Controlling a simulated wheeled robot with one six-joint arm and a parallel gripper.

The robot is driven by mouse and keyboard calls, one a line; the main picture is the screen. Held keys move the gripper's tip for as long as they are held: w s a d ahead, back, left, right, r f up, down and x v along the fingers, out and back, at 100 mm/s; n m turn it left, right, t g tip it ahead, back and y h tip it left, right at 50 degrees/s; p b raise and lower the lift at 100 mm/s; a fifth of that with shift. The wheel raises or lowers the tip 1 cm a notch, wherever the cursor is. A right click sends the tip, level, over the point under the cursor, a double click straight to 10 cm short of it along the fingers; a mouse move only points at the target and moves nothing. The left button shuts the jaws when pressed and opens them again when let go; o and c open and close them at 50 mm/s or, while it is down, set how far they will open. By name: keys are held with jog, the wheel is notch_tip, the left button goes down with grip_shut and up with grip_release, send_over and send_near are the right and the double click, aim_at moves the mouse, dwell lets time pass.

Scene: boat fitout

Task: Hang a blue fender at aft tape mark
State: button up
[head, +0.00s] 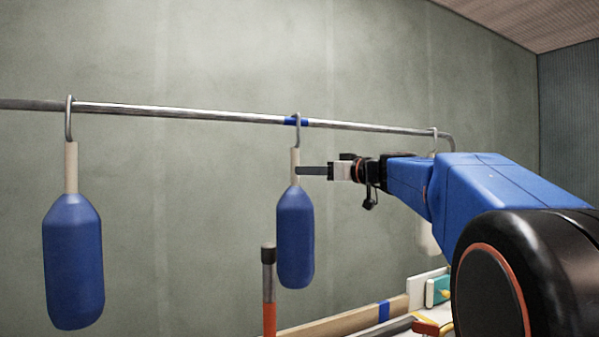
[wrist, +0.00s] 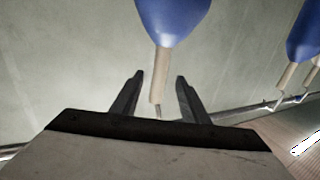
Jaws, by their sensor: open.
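A blue fender (head: 295,240) with a pale stem hangs by its metal hook from the rail (head: 200,113), right at a blue tape mark (head: 290,121). My gripper (head: 300,170) is at the stem of this fender. In the wrist view, which is upside down, the blue fender (wrist: 173,18) is at the top and its stem lies between the two spread fingers of my gripper (wrist: 159,76). The fingers are open, with gaps beside the stem. Another blue fender (head: 73,262) hangs farther left on the rail.
A pale fender (head: 427,235) hangs near the rail's right end, partly hidden by my arm. Below stand an orange post with a dark top (head: 269,290) and a wooden beam with blue tape (head: 340,320).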

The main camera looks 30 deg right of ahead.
jog(key=v, duration=0.7)
jog(key=shift+s, duration=0.15)
